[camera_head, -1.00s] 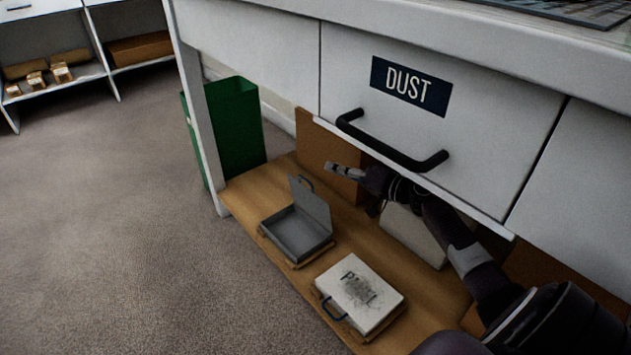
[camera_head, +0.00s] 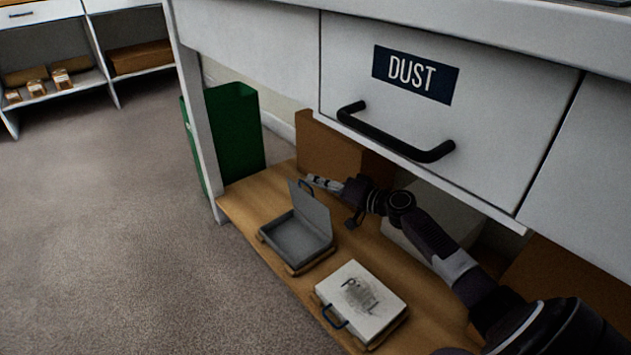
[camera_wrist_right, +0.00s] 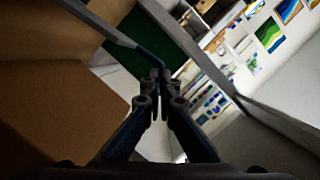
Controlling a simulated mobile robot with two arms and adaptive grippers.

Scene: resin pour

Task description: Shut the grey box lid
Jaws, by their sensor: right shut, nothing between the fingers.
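The grey box (camera_head: 290,239) sits on the wooden lower shelf with its lid (camera_head: 312,214) standing up, open. The box is empty. A dark handle (camera_head: 306,186) is at the lid's top edge. My right gripper (camera_head: 312,181) is shut and empty, at the lid's top near the handle, on its far side. In the right wrist view the shut fingertips (camera_wrist_right: 160,76) are close to a dark handle (camera_wrist_right: 149,55) on a thin grey edge (camera_wrist_right: 98,22), likely the lid. I cannot tell whether they touch. My left gripper is not in view.
A white box (camera_head: 362,304) with a blue handle lies nearer on the shelf (camera_head: 245,203). A brown box (camera_head: 325,148) stands behind my gripper. A drawer marked DUST (camera_head: 430,120) hangs above my right arm. A green bin (camera_head: 235,135) stands beyond the table leg.

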